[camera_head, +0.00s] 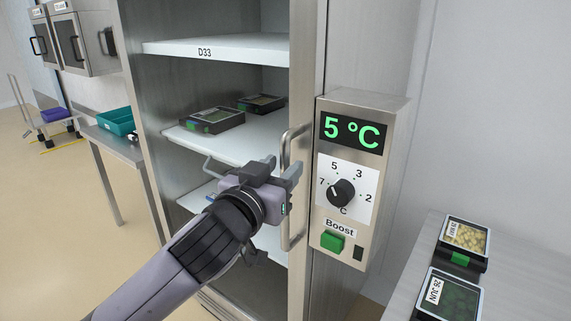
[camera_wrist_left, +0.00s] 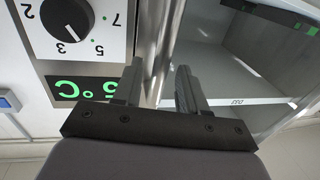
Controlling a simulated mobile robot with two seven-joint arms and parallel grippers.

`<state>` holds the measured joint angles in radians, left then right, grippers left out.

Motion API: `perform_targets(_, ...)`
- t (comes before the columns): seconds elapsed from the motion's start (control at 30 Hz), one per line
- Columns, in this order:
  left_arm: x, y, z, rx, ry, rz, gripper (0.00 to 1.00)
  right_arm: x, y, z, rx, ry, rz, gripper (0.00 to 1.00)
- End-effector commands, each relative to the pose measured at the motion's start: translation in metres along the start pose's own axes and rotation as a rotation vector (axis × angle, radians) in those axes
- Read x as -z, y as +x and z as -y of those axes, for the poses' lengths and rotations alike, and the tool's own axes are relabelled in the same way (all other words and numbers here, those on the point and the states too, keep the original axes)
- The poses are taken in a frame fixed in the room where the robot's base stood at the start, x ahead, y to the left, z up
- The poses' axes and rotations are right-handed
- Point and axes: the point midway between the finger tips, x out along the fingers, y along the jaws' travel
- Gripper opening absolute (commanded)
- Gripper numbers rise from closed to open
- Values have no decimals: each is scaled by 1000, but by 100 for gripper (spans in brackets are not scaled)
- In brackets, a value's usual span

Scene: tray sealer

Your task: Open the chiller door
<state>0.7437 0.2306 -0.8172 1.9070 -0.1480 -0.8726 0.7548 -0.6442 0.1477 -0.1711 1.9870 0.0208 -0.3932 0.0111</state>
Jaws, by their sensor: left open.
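The chiller (camera_head: 309,60) is a tall steel cabinet with white shelves. Its interior shows clearly in the head view, and I cannot tell whether a clear door pane covers it. A vertical metal bar handle (camera_head: 286,236) is on the right front edge, left of the control box. My left gripper (camera_head: 283,168) is open at the upper part of this handle, its fingers appearing on either side of the bar. My right gripper is not in view.
The control box (camera_head: 387,140) with a 5 °C display, dial and green Boost button juts out right of the handle. Trays (camera_head: 212,120) sit on a chiller shelf. More trays (camera_head: 465,236) lie on the right counter (camera_head: 415,270). A teal bin (camera_head: 116,122) is at left.

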Motion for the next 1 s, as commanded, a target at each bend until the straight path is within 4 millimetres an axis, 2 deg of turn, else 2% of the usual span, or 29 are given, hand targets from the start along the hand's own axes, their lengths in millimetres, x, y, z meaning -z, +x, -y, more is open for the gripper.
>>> perform_targets(0.2, 0, 17, 0, -1, 1, 0, 42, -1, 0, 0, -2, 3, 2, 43)
perform_targets(0.57, 0, 20, 0, -1, 0, 0, 42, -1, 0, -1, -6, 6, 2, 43)
perform_targets(0.7, 0, 20, 0, -1, 0, 0, 0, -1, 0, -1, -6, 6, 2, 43)
perform_targets(1.0, -1, 18, 0, -3, 0, 1, 0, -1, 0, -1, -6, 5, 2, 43)
